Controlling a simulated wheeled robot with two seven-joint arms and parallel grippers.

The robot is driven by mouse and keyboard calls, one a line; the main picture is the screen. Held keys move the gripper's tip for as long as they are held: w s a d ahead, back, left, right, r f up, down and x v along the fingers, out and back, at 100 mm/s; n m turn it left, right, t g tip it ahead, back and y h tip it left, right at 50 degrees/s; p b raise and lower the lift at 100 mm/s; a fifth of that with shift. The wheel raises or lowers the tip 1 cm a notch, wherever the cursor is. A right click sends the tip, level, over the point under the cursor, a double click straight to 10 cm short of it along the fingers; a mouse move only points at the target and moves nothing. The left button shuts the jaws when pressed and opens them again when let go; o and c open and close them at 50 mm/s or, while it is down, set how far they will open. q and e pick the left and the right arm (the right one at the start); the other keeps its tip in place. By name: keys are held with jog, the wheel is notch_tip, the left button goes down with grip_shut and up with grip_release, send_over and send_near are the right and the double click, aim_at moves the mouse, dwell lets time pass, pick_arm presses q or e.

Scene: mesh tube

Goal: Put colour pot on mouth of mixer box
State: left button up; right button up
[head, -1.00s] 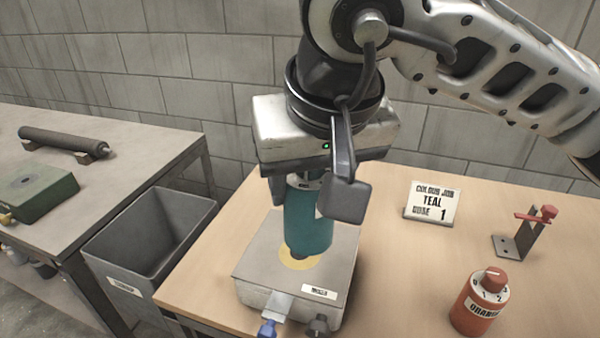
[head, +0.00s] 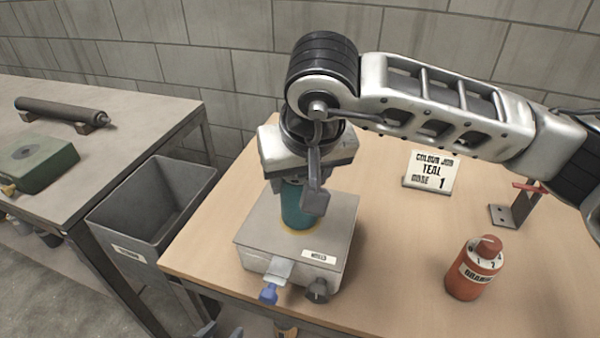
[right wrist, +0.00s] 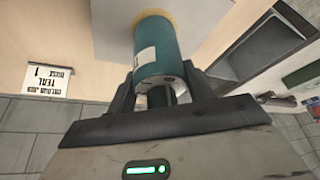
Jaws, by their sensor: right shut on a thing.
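The teal colour pot (head: 297,209) is upright, neck down, on or just over the yellow-ringed mouth (head: 301,232) of the grey mixer box (head: 345,228). Its lower end meets the ring in the picture, and its nozzle is hidden. My right gripper (head: 300,190) is shut on the pot from above; one finger hides part of it. In the right wrist view the pot (right wrist: 158,50) sits between both fingers, its far end at the yellow ring. Part of what seems my left gripper (head: 217,331) shows at the bottom edge; its jaws are not clear.
An orange pot (head: 474,272) stands to the right on the wooden table (head: 400,290). A sign reading teal, dose 1 (head: 431,175) and a metal bracket (head: 520,207) stand behind. A blue knob (head: 268,293) and dark knob (head: 317,291) project from the box front. A grey bin (head: 150,207) stands left.

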jog(key=shift+f+b, duration=0.25)
jog(key=shift+b, duration=0.1)
jog(key=o, duration=1)
jog(key=shift+r, duration=0.1)
jog(key=shift+o, duration=0.2)
jog(key=shift+r, duration=0.1)
jog(key=shift+r+p, duration=0.25)
jog(key=shift+p, duration=0.25)
jog(key=v, duration=1.1)
jog(key=shift+s+r, duration=0.2)
jog(key=shift+r, duration=0.1)
